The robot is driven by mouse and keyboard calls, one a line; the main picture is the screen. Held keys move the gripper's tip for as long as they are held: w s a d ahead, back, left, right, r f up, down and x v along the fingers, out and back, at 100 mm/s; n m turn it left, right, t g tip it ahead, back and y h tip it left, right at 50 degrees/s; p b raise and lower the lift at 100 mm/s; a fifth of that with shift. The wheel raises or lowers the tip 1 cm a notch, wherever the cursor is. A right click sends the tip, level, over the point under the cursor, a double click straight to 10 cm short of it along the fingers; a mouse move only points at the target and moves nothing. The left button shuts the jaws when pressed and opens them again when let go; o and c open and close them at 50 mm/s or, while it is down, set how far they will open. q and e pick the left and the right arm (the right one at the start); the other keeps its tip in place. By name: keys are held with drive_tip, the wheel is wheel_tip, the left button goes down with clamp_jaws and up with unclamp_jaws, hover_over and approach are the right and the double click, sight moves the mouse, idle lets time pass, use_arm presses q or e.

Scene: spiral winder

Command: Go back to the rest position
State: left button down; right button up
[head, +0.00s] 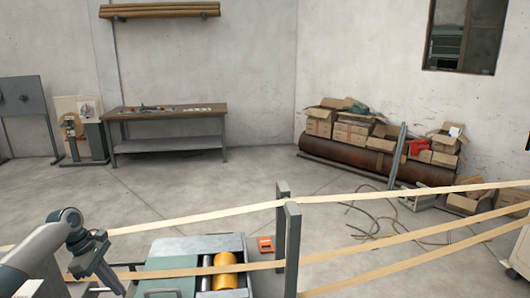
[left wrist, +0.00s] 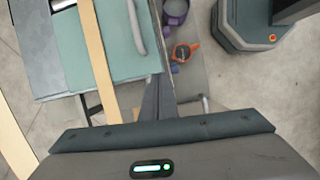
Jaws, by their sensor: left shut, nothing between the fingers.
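My left gripper (head: 117,287) is at the lower left of the head view, pointing down and shut with nothing in it. It hangs beside the left end of the winder's green top (head: 172,264) and near a pale strip. In the left wrist view its dark fingers (left wrist: 158,98) are together, beside the green panel (left wrist: 105,40). The winder has a yellow roller (head: 228,268) at the bottom middle of the head view. My right gripper is in neither view.
Long pale strips (head: 400,265) cross the front, passing grey posts (head: 292,245). A small orange item (head: 265,244) is behind the winder. A workbench (head: 165,111) stands at the back wall. Cardboard boxes (head: 352,130) and a loose hose (head: 375,225) are at the right. The middle floor is clear.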

use_arm(q)
drive_tip(key=s+d+f+m+y, duration=0.1)
drive_tip(key=s+d+f+m, duration=0.7)
drive_tip(key=s+d+f, duration=0.4)
drive_tip(key=s+d+f+m, duration=0.7)
drive_tip(key=d+f, duration=0.2)
drive_tip(key=d, duration=0.4)
drive_tip(key=s+d+m+t, duration=0.1)
drive_tip(key=s+d+m, duration=0.3)
drive_tip(key=s, duration=0.6)
drive_tip(key=s+a+r+m+t+y, duration=0.25)
drive_tip(key=s+r, duration=0.35)
drive_tip(key=s, duration=0.5)
wheel_tip(320, 180, down, 29)
drive_tip(key=g+b, duration=0.2)
drive_tip(key=b, duration=0.1)
drive_tip(key=s+a+f+b, duration=0.1)
drive_tip(key=s+a+f, duration=0.1)
drive_tip(key=s+f, duration=0.7)
drive_tip(key=s+a+f+g+b, duration=0.1)
drive_tip(key=s+f, duration=0.9)
drive_tip(key=f, duration=0.3)
drive_tip(key=shift+s+a+f+y, duration=0.15)
drive_tip(key=shift+a+f+y, duration=0.1)
drive_tip(key=shift+a+y, duration=0.1)
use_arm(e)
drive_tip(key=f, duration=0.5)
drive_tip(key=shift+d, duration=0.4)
